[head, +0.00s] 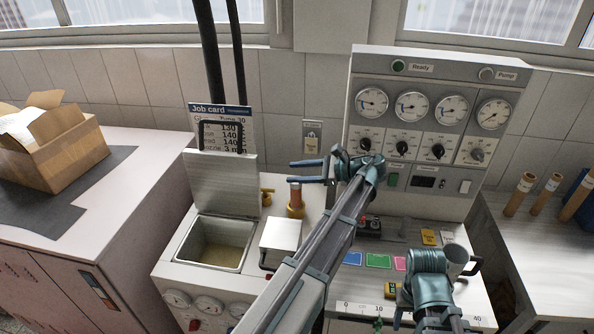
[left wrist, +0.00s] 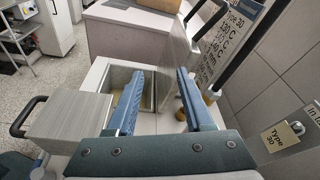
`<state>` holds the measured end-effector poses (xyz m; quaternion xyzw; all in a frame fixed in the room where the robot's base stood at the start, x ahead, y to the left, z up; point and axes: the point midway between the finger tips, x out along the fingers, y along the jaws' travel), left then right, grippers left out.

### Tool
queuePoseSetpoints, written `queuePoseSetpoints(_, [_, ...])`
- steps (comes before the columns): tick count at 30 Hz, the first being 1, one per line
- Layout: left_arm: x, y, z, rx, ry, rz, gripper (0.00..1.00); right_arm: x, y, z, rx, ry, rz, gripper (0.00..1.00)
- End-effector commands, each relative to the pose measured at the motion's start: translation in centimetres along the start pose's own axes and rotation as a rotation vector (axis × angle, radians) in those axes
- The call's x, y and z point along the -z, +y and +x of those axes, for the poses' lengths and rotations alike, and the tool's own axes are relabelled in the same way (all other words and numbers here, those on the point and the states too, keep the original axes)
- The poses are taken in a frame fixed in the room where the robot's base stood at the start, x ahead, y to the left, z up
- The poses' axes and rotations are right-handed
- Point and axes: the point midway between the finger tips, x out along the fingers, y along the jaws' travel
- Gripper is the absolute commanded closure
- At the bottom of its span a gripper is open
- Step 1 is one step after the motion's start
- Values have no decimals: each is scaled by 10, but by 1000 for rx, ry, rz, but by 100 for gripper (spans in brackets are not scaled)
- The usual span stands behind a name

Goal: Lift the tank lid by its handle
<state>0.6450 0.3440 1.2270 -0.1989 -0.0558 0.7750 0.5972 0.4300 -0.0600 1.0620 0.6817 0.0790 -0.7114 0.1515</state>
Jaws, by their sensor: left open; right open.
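The grey tank (head: 177,257) stands open in the head view, its cavity visible. Its flat metal lid (head: 222,182) is raised nearly upright at the back edge, with a black loop handle (head: 201,136) at its top. My left gripper (head: 291,172) is open and empty, pointing left, to the right of the lid and apart from the handle. In the left wrist view, its two blue fingers (left wrist: 155,72) spread in front of the tank opening and the raised lid (left wrist: 181,55). My right wrist (head: 430,265) shows at the lower right; its fingers cannot be made out.
A white block with a black handle (head: 281,236) stands right of the tank. A brass valve (head: 296,207) is behind it. A job card (head: 208,109) is behind the lid. A gauge panel (head: 432,100) rises at the right. A cardboard box (head: 60,150) sits on the left counter.

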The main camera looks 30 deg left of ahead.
Motion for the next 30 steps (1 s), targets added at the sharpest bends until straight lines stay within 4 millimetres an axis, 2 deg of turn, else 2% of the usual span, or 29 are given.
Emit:
queuePoseSetpoints(10, [1,1,0,0,2,-1,48,0,0,0,0,0,-1,48])
queuePoseSetpoints(14, [18,26,-6,-3,84,-48,48,0,-1,7,0,0,-1,48])
queuePoseSetpoints(20, [83,116,-39,-88,405,-242,48,2,-2,26,0,0,-2,48])
queuePoseSetpoints(24, [125,189,-74,-234,632,-378,48,2,-4,38,-1,0,-3,48])
queuePoseSetpoints(27, [147,243,-103,-381,771,-464,48,3,-4,47,-1,0,-3,48])
queuePoseSetpoints(30, [160,288,-129,-528,866,-525,48,3,-5,54,-1,0,-3,48])
